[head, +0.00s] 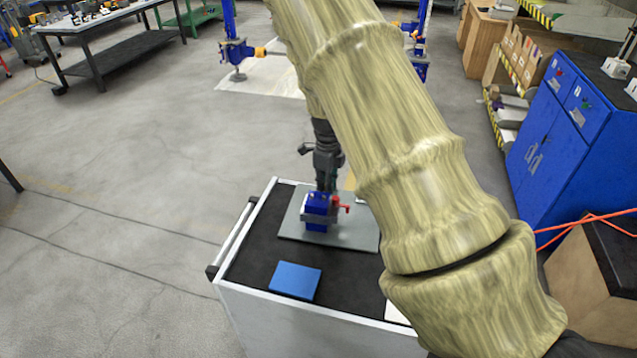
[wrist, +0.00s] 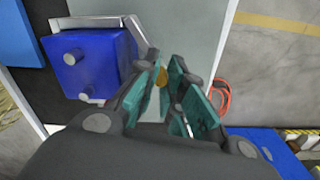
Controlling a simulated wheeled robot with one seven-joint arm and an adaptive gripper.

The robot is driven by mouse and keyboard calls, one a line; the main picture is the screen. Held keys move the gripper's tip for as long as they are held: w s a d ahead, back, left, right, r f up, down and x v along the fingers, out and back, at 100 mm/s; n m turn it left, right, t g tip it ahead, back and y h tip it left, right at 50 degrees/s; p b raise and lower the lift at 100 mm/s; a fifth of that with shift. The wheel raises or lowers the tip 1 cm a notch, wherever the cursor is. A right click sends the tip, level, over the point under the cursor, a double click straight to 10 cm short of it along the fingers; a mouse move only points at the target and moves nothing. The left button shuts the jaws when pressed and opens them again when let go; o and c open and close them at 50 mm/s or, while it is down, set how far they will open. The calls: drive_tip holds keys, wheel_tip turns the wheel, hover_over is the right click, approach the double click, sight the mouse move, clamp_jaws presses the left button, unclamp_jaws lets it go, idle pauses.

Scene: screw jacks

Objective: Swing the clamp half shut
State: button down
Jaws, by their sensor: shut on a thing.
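The clamp (head: 316,212) has a blue block body and a red part (head: 338,203) at its right side, and it sits on a grey plate (head: 290,229). In the wrist view its blue body (wrist: 92,64) is at upper left, with a grey metal bar (wrist: 95,22) bent around it. My gripper (head: 322,187) reaches down onto the clamp from above. In the wrist view my gripper's teal-padded fingers (wrist: 172,85) are close together at the bar's right end. A small brass-coloured piece (wrist: 162,77) shows between them. The fingers hide most of the gripped part.
The plate lies on a dark-topped white cabinet (head: 245,262), with a flat blue block (head: 295,280) in front. My arm covers the cabinet's right side. A blue cupboard (head: 560,140) stands at right. Open floor (head: 120,190) lies to the left.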

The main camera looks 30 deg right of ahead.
drive_tip(key=c, duration=1.5)
unclamp_jaws()
drive_tip(key=shift+o, duration=0.2)
drive_tip(key=shift+r, duration=4.05)
